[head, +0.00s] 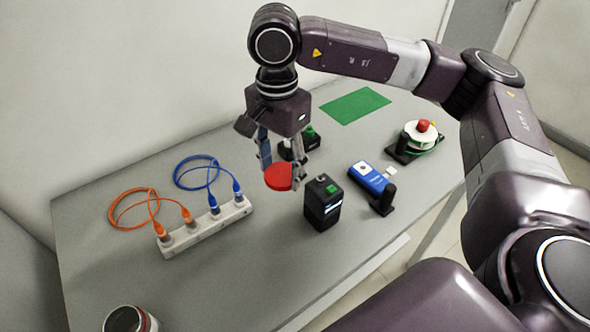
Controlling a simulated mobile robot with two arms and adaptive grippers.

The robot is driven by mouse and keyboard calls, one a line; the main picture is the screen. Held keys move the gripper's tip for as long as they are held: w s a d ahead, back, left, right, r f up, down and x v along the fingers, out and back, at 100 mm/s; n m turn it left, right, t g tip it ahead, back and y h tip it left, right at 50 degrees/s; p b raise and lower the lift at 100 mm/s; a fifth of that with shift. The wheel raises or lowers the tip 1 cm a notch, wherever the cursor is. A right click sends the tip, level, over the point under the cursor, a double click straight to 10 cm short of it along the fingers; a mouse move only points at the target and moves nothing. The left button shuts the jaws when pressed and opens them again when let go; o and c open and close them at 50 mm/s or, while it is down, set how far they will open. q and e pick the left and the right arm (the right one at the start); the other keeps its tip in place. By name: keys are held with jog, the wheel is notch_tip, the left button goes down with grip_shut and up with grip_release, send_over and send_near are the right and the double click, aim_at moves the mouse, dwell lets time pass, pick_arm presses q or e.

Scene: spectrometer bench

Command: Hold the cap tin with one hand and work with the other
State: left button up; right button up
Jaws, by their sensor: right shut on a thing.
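My right gripper (280,166) comes down from above over the middle of the table. Its fingers are shut on a red, round, flat thing (278,178) that looks like the cap tin. The tin is held between the two fingertips, with its round red face showing. It appears to be above the table, left of the black spectrometer box (323,202). I cannot tell the exact gap below it. My left gripper is not in view.
A white socket strip (205,230) with orange (133,208) and blue cables (196,172) lies left. A blue device (369,178), a black stand (383,199) and a white spool (418,139) are right. A green mat (354,105) lies bare behind.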

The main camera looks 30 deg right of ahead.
jog(key=w+d+r+m, duration=0.4)
jog(key=w+r+m, duration=0.15)
jog(key=m, duration=1.15)
send_over(290, 195)
notch_tip(290, 195, down, 14)
jog(key=shift+f+p, duration=0.25)
jog(key=shift+p, duration=0.2)
notch_tip(290, 195, down, 5)
jog(key=shift+r+p, duration=0.1)
jog(key=shift+p, duration=0.35)
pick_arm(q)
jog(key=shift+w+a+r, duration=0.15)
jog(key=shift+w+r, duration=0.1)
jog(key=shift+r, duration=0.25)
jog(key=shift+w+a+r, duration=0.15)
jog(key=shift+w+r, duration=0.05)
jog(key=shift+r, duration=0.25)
